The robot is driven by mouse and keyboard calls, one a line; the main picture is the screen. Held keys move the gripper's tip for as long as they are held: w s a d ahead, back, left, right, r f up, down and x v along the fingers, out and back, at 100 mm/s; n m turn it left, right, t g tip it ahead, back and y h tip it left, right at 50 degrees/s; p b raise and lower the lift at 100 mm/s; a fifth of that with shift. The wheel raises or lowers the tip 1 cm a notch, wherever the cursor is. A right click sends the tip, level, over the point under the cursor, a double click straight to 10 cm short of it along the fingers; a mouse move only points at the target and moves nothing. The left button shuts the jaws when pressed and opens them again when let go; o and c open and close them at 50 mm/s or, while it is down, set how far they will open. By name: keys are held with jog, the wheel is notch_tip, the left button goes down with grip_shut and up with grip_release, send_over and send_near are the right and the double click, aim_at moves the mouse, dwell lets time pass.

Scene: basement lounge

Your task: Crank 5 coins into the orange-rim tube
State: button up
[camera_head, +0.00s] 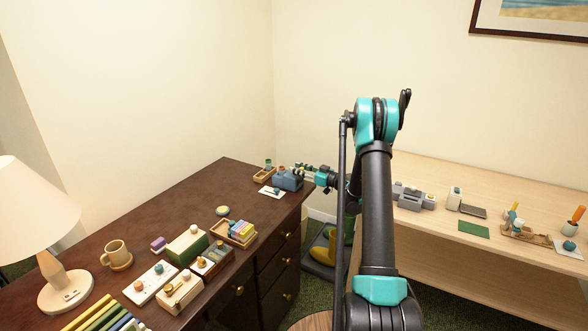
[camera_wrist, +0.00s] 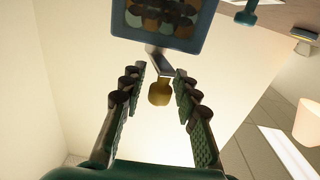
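A small blue box (camera_head: 288,181) stands at the far end of the dark desk in the head view. In the wrist view, a blue box (camera_wrist: 163,45) with several round coin-like discs on its face is at the top. A grey crank arm with a brass knob (camera_wrist: 159,93) hangs from it. My gripper (camera_wrist: 160,76) is open, with the knob between its fingers and a gap on both sides. In the head view, my gripper (camera_head: 303,171) is at the box's right side. Small tubes (camera_head: 268,163) stand behind the box; I cannot tell which has the orange rim.
A white card (camera_head: 269,191) with a small teal piece lies in front of the blue box. A wooden tray (camera_head: 233,235) of coloured blocks, a mug (camera_head: 116,253) and a lamp (camera_head: 62,281) are nearer on the desk. A pale table (camera_head: 480,190) with other items stands at right.

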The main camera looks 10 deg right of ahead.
jog(key=shift+x, duration=1.2)
jog(key=shift+c, duration=0.6)
grip_shut()
